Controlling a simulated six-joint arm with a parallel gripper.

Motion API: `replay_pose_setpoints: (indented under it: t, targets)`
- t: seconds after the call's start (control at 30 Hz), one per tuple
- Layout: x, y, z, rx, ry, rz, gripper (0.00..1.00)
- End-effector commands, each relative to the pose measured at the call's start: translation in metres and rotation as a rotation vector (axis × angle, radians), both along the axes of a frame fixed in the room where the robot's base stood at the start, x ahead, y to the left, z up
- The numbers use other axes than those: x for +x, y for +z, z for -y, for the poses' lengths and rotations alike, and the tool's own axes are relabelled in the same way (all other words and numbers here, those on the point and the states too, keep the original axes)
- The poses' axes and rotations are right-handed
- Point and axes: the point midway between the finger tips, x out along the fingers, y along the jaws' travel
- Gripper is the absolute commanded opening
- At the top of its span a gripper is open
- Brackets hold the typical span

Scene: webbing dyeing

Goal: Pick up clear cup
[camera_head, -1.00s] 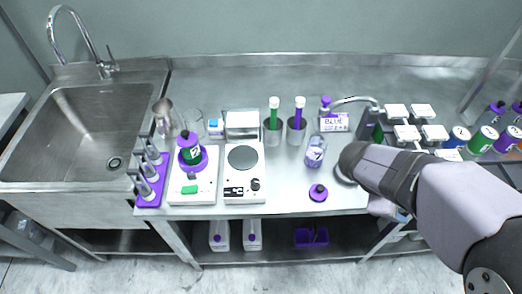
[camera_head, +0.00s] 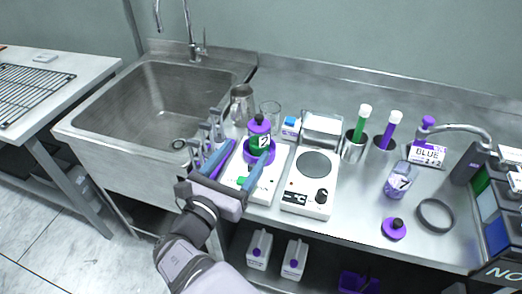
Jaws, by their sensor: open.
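The clear cup (camera_head: 270,112) is a small transparent glass standing upright on the steel counter, behind the white device with the green-and-purple bottle (camera_head: 260,131). Its lower part is partly hidden by things in front. My gripper (camera_head: 252,147) is open and empty, its two blue fingers pointing away toward the back of the counter. It is in front of the cup and apart from it. The bottle shows near and just beyond the fingertips; I cannot tell how high the fingers are above it.
A purple rack with metal tools (camera_head: 212,133) is at the left. A white hot plate (camera_head: 311,182) is to the right. The sink (camera_head: 155,100) lies further left.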

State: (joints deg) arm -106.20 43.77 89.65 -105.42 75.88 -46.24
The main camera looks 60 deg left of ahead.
Motion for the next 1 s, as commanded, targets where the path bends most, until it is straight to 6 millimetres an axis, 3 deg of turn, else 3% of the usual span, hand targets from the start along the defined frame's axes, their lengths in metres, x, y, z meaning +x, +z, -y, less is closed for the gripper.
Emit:
replay_pose_setpoints:
  t: [0.03,0.13,0.67,1.0]
  targets:
    - [-0.004,-0.010,0.002,0.007,-0.006,-0.015,0.66]
    - [-0.006,-0.014,0.004,0.014,-0.016,-0.032,0.66]
    - [0.014,-0.013,-0.009,0.013,-0.018,-0.034,0.66]
    - [0.044,-0.014,-0.031,0.012,-0.019,-0.035,0.66]
